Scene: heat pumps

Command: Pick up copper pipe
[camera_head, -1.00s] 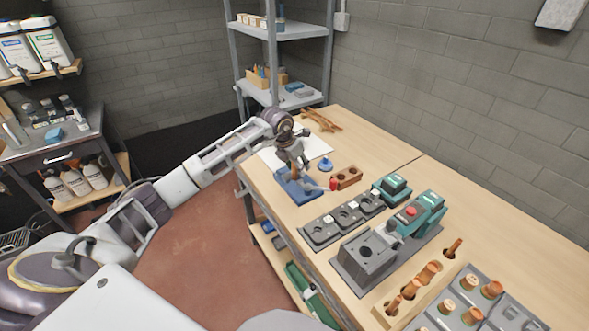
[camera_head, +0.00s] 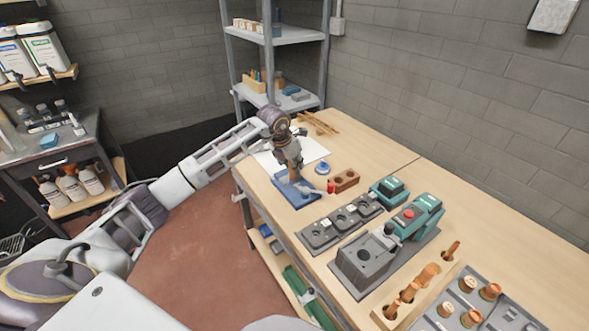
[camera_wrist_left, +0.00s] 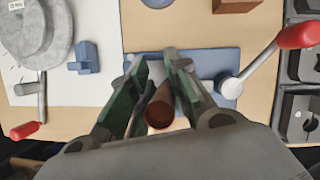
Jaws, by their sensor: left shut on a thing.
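My left gripper (camera_head: 293,174) is over the blue fixture (camera_head: 303,201) near the table's left edge. In the left wrist view the left gripper (camera_wrist_left: 158,88) is shut on a copper pipe (camera_wrist_left: 160,113), with its round end facing the camera. The pipe stands about in line with the fingers, above or in the blue fixture (camera_wrist_left: 222,60); I cannot tell whether it touches it. A lever with a red handle (camera_wrist_left: 299,36) is beside the fixture. Other copper pieces stand in a wooden holder (camera_head: 381,316) at the front. My right gripper is not in view.
A brown block with holes (camera_head: 346,180) and a blue round piece (camera_head: 322,168) are close to the gripper. A dark grey tray (camera_head: 318,235) and a green-and-grey machine (camera_head: 365,265) fill the table's middle. Wooden sticks (camera_head: 318,123) lie at the back.

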